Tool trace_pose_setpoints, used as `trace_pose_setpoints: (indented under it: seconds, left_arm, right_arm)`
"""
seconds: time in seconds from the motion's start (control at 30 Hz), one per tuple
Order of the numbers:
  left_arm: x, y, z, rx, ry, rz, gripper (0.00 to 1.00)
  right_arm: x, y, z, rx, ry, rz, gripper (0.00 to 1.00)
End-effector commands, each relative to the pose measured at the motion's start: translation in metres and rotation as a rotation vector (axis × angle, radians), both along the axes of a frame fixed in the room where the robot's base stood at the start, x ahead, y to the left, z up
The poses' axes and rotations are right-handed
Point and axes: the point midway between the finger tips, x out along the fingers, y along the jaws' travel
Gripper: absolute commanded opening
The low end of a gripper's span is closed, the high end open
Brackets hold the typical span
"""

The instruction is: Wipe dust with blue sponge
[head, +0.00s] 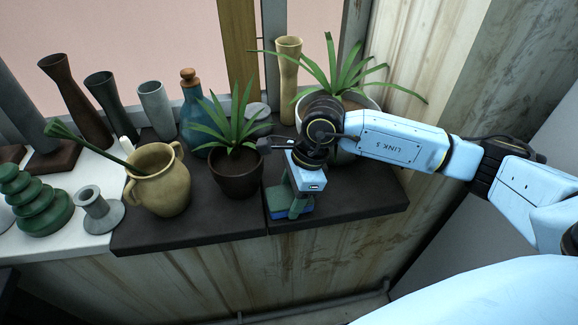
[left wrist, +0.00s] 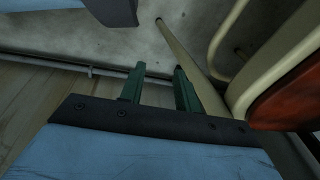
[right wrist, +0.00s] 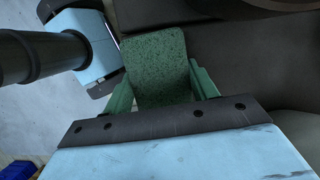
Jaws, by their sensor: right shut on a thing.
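The sponge (right wrist: 155,62) fills the space between my right fingers in the right wrist view. Its speckled face there looks green, and a blue edge (head: 281,214) shows in the head view. My right gripper (head: 291,205) is shut on it, low over the front of the dark shelf (head: 370,193), right of a small potted plant. Whether the sponge touches the shelf is hard to tell. I cannot make out distinct dust. My left gripper (left wrist: 158,80) is open and empty, with its green fingers apart; it is outside the head view.
The small plant's brown pot (head: 236,180) stands close left of my right gripper. A large potted plant (head: 345,85) stands behind my right wrist. A tan jug (head: 160,185), blue bottle (head: 193,125) and several vases crowd the left. Chair-like tubes (left wrist: 232,45) are near my left gripper.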

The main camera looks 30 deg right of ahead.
Motion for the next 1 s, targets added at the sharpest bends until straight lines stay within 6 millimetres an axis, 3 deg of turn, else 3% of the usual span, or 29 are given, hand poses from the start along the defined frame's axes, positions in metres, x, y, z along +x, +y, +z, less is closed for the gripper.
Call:
trace_pose_setpoints:
  seconds: [0.03,1.0]
  left_arm:
    - [-0.003,0.001,-0.001,0.0,0.004,-0.002,0.32]
    - [-0.08,0.013,-0.039,0.002,0.058,-0.03,0.32]
  right_arm:
    - [0.002,0.0,0.015,0.002,-0.009,0.001,0.4]
    - [0.001,-0.001,0.061,0.001,-0.007,-0.001,0.4]
